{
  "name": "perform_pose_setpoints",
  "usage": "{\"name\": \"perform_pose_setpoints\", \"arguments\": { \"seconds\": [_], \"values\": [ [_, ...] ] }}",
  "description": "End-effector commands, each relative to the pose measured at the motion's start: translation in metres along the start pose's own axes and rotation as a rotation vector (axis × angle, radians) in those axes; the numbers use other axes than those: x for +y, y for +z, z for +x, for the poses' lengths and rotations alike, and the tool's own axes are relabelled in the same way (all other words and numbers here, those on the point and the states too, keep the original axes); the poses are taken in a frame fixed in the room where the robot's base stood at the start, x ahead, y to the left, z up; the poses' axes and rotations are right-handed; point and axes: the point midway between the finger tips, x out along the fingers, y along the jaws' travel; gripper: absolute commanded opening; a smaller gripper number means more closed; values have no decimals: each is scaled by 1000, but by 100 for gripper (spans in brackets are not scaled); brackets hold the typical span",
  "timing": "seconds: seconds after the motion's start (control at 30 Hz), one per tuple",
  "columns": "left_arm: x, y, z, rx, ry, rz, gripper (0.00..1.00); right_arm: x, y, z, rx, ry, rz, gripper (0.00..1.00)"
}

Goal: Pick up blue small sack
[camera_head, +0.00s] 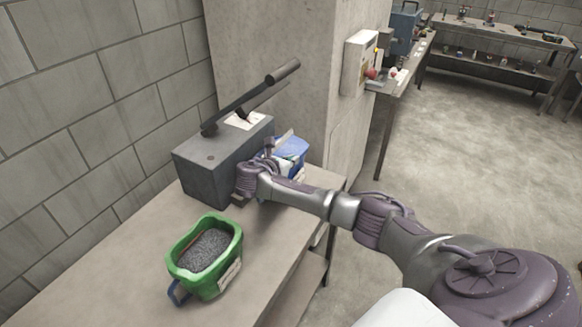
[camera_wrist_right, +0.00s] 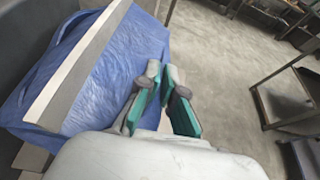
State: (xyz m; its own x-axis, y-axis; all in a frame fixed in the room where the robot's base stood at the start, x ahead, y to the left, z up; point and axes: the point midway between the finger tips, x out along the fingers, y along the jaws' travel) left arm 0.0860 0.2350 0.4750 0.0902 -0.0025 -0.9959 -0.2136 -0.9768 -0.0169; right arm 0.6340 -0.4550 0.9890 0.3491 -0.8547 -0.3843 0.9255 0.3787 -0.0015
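The blue small sack (camera_head: 294,148) sits at the far end of the table, beside the grey machine, partly hidden by my right arm. It has a pale band along its top. In the right wrist view the sack (camera_wrist_right: 105,68) fills the left side, crumpled and close. My right gripper (camera_head: 262,160) is at the sack's near side in the head view. In the wrist view its teal-padded fingers (camera_wrist_right: 164,78) are at the sack's right edge, tips close together. I cannot tell whether cloth is between them. My left gripper is out of view.
The grey machine with a long lever (camera_head: 215,155) stands against the wall, next to the sack. A green container of dark granules (camera_head: 230,262) stands on the near part of the table (camera_head: 110,285). A concrete pillar (camera_head: 290,45) rises behind. Open floor lies right.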

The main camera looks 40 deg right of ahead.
Motion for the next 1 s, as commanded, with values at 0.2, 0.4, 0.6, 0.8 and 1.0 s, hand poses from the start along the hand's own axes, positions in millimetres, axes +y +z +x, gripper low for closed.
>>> {"name": "perform_pose_setpoints", "arguments": {
  "seconds": [0.2,0.4,0.6,0.8,1.0],
  "values": [
    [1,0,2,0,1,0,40,-14,16,6,-6,1,6,0],
    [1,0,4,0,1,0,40,-31,31,11,-7,0,7,0],
    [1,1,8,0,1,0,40,-49,47,17,-7,1,7,0],
    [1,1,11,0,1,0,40,-65,62,22,-7,1,7,0],
    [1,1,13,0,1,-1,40,-78,74,26,-7,1,5,0]
  ]
}}
